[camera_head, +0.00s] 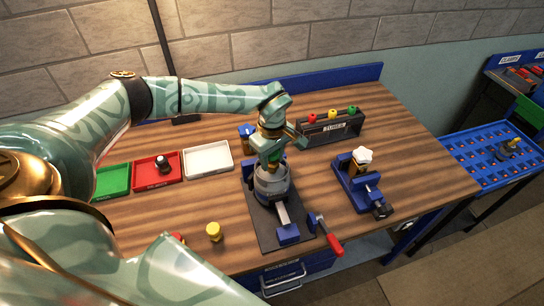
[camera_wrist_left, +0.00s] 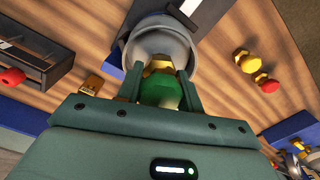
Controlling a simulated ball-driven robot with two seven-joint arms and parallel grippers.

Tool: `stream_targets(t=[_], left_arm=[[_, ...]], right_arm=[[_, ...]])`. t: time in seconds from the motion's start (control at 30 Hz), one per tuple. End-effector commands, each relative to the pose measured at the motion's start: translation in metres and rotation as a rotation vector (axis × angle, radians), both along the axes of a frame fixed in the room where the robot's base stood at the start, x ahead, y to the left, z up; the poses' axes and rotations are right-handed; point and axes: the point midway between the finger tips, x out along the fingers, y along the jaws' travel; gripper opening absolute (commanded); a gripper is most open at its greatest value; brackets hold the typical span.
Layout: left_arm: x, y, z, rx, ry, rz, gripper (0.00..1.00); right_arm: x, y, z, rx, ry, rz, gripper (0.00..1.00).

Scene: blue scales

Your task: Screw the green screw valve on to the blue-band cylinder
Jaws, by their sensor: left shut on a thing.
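The green screw valve (camera_wrist_left: 160,92), a green knob with a brass part (camera_wrist_left: 160,65), is between the fingers of my left gripper (camera_wrist_left: 157,85) in the left wrist view. My left gripper (camera_head: 272,162) is shut on it, pointing down over a grey cylinder (camera_head: 272,186) in the head view. That cylinder (camera_wrist_left: 160,38) stands upright at the middle of the workbench, just past the fingertips. Whether the valve touches it is hidden by the gripper. I cannot make out a blue band on it. My right gripper is not in view.
A dark rack (camera_head: 332,128) with red, yellow and green knobs stands behind. A blue vise (camera_head: 352,190) holds a white-topped brass part. Green, red (camera_head: 145,174) and white (camera_head: 207,159) trays lie left. A yellow knob (camera_head: 214,231) and a red-handled tool (camera_head: 330,236) are near the front.

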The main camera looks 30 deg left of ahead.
Motion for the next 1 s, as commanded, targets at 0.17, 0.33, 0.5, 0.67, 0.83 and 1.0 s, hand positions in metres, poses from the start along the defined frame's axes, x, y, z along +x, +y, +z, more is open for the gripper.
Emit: stream_targets(t=[0.17,0.33,0.5,0.67,0.83,1.0], left_arm=[[0.000,0.000,-0.005,0.000,0.000,0.000,0.06],[0.000,0.000,-0.010,0.000,0.000,0.000,0.06],[0.000,0.000,-0.013,0.000,-0.001,-0.001,0.42],[0.000,0.000,-0.012,0.000,-0.001,0.000,0.62],[0.000,0.000,-0.011,0.000,0.000,0.000,0.62],[0.001,0.000,0.005,0.000,-0.003,-0.001,0.62]], right_arm=[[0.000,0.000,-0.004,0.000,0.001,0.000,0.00],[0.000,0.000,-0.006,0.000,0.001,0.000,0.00],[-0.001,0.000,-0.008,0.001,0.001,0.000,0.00],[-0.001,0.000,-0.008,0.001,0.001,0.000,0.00],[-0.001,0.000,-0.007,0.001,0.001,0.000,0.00],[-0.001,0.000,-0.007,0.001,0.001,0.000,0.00]])
